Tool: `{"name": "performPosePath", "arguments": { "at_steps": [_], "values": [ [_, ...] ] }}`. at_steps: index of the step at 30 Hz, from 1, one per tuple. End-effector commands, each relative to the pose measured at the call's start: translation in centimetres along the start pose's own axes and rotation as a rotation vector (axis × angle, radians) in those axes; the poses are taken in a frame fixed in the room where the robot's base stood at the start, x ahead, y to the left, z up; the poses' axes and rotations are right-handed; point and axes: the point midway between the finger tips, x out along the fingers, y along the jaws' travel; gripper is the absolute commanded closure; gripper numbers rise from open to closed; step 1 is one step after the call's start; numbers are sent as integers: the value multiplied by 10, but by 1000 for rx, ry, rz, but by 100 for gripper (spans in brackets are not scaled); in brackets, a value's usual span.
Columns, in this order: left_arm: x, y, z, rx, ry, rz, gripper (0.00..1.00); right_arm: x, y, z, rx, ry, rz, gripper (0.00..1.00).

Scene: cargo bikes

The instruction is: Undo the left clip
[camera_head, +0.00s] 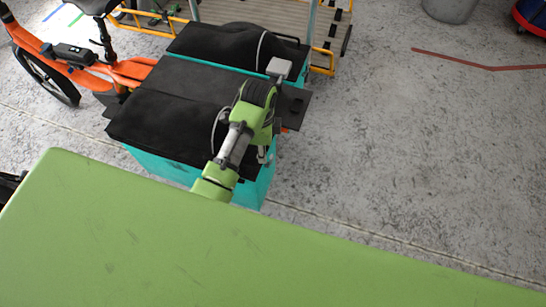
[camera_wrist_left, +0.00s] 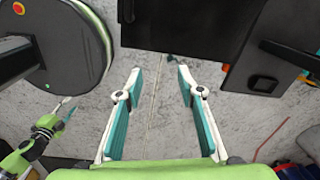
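The cargo bike's teal box (camera_head: 262,182) has a black cover (camera_head: 180,90) on top. A dark flap (camera_head: 296,103) juts from its right side. In the left wrist view a black panel (camera_wrist_left: 205,25) fills the top, with a dark strap (camera_wrist_left: 290,55) and a small square fitting (camera_wrist_left: 263,84) at its right; I cannot tell whether this is the clip. My left gripper (camera_wrist_left: 155,75) is open and empty, below the panel and over bare floor. In the head view my arm covers part of the box's right side. My right gripper (camera_wrist_left: 69,106) is small at the left, its fingers apart.
The bike's orange frame (camera_head: 85,57) and wheel are at the upper left. A slatted wooden deck (camera_head: 235,14) with yellow rails lies behind. A grey bin (camera_head: 450,9) stands at the upper right. The concrete floor right of the box is clear. Red and blue items (camera_wrist_left: 295,168) lie at lower right.

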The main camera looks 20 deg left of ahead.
Motion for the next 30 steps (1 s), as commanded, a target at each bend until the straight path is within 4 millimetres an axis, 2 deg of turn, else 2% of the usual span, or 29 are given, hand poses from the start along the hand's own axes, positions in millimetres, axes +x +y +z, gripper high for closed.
{"name": "performPosePath", "arguments": {
  "at_steps": [1, 5, 11, 14, 24, 30],
  "values": [
    [-5, -10, -7, 54, 1, 8, 65, 0, 0, 0, 0, -1, 0, 60],
    [-13, -25, -19, 186, -2, 35, 65, 0, 0, -1, 1, 0, 1, 60],
    [-9, -29, -23, 249, -3, 52, 65, 1, 1, -3, 1, 3, 1, 60],
    [4, -28, -23, 248, -3, 53, 65, 2, 1, -4, 1, 4, 1, 60],
    [76, -24, -22, 247, -2, 52, 65, 11, 1, -4, 1, 6, 2, 60],
    [108, -24, -22, 246, -2, 50, 65, 17, 1, -4, 1, 6, 2, 60]
  ]
}}
